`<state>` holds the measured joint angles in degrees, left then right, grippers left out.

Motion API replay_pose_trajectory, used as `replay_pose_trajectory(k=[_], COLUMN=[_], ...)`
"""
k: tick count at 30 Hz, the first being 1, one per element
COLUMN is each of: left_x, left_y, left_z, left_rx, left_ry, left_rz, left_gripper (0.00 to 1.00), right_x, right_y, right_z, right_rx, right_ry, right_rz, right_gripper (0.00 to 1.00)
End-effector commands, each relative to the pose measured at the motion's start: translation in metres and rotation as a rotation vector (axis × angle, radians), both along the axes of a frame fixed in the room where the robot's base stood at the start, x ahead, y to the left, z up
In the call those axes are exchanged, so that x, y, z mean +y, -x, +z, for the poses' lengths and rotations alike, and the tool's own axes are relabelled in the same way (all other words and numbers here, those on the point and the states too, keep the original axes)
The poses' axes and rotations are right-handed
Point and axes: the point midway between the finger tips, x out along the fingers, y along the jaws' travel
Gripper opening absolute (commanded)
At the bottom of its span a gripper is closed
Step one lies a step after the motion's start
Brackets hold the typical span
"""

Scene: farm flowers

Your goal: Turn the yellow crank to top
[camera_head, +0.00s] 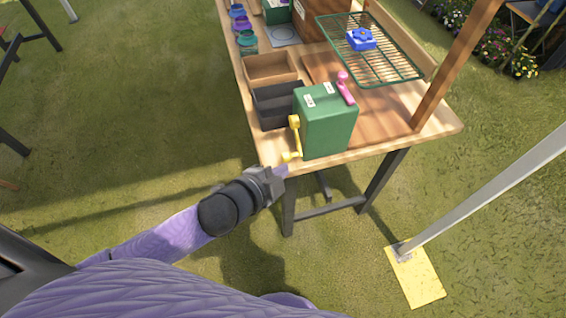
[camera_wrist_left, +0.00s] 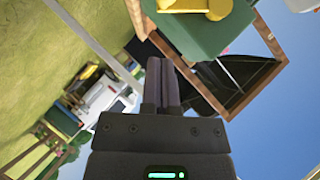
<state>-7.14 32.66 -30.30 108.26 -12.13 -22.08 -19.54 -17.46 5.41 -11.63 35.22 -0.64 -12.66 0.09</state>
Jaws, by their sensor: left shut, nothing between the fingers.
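The yellow crank (camera_head: 297,139) is on the left face of a green box (camera_head: 328,122) at the table's near corner. Its hub is at the top and its knob hangs at the bottom, so the crank points down. It also shows at the top edge of the left wrist view (camera_wrist_left: 208,7), partly cut off, on the green box (camera_wrist_left: 207,38). My left gripper (camera_head: 281,171) is just below and left of the crank's knob, apart or barely touching; I cannot tell which. Its fingers (camera_wrist_left: 162,80) are shut and empty. My right gripper is not in view.
A pink crank (camera_head: 345,88) sits on the box's far side. A black bin (camera_head: 276,107) and a wooden bin (camera_head: 270,68) stand behind it. A green wire rack (camera_head: 385,68) holds a blue object (camera_head: 361,39). A wooden post rises at right. Grass left of the table is open.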

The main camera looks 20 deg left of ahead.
Motion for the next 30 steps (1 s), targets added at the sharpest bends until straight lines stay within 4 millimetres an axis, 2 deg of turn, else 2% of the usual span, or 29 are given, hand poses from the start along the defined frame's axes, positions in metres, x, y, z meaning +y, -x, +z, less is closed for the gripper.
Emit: replay_pose_trajectory(k=[3, 9, 23, 26, 30], left_x=[-0.004, 0.007, 0.01, 0.01, 0.009], left_y=[-0.02, -0.037, -0.041, -0.044, -0.058], left_z=[-0.015, -0.031, -0.034, -0.037, -0.045], left_rx=[0.0, 0.001, -0.001, -0.02, -0.097], left_ry=[-0.004, -0.001, -0.002, -0.013, -0.063], left_rz=[0.0, 0.0, 0.0, 0.0, 0.002], left_gripper=[0.0, 0.0, 0.0, 0.0, 0.0], right_x=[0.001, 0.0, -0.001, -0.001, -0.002], right_y=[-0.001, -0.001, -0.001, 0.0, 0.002], right_z=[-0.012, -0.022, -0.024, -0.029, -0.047], right_rx=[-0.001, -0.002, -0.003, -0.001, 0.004], right_ry=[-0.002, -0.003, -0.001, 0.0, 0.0], right_rz=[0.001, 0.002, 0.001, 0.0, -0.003], right_gripper=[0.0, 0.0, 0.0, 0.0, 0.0])
